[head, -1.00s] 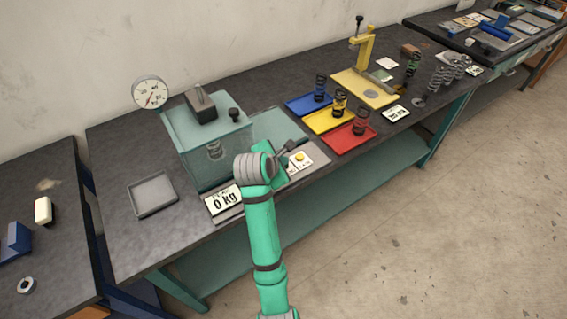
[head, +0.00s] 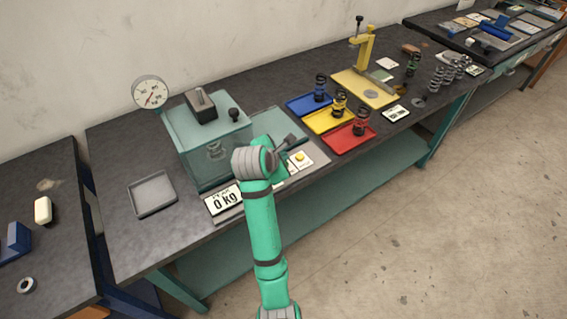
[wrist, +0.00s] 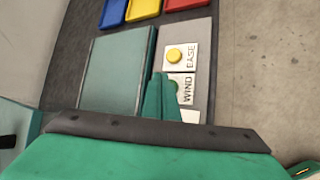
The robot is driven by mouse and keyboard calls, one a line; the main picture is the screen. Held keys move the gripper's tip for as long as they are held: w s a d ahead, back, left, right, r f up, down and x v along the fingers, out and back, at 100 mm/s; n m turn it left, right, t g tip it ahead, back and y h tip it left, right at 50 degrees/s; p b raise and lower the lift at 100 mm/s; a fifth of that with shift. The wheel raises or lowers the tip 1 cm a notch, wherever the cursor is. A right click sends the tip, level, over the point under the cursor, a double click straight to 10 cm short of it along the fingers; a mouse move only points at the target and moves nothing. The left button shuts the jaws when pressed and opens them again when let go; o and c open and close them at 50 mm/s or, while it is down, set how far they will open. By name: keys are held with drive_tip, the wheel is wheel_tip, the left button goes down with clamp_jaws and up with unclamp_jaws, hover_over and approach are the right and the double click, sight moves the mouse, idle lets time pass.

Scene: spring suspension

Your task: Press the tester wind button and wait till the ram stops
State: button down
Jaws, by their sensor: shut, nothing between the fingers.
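In the wrist view, the WIND label (wrist: 187,89) lies beside a green button (wrist: 174,87), partly covered by my fingers. A yellow button (wrist: 174,54) marked BASE is beyond it. My gripper (wrist: 158,76) is shut and empty, its tips overlapping the green button's edge in the picture. I cannot tell whether they touch it. In the head view, my arm hides the WIND button.
A round gauge (head: 150,93) stands behind the tester. A grey tray (head: 152,194) lies to its left. Blue (head: 300,104), yellow (head: 322,121) and red (head: 338,139) trays with springs lie to its right, before a yellow press (head: 365,88).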

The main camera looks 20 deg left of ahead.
drive_tip(key=shift+r, duration=2.4)
